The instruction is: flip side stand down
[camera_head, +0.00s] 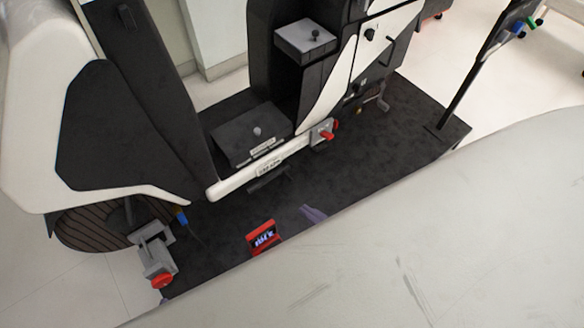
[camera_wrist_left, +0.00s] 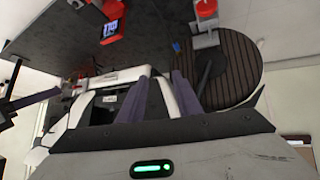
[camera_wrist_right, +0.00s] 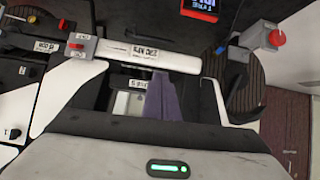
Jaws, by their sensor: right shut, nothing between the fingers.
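The rig is a black and white scooter-like body with a white tube (camera_head: 262,170) along its lower side. A short dark piece (camera_head: 268,182) below the tube may be the side stand; I cannot tell its position for certain. My right gripper (camera_head: 313,213) is shut and empty, over the black mat in front of the tube. In the right wrist view its purple fingers (camera_wrist_right: 163,98) are together below the labelled white tube (camera_wrist_right: 150,54). My left gripper is outside the head view; in the left wrist view its purple fingers (camera_wrist_left: 160,95) are apart and empty.
A red device with a lit screen (camera_head: 264,238) lies on the black mat (camera_head: 390,150). A grey clamp with a red knob (camera_head: 158,262) stands by the round ribbed wheel (camera_head: 95,228). A red knob (camera_head: 327,135) sits at the tube's far end. A dark post (camera_head: 470,80) rises at right.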

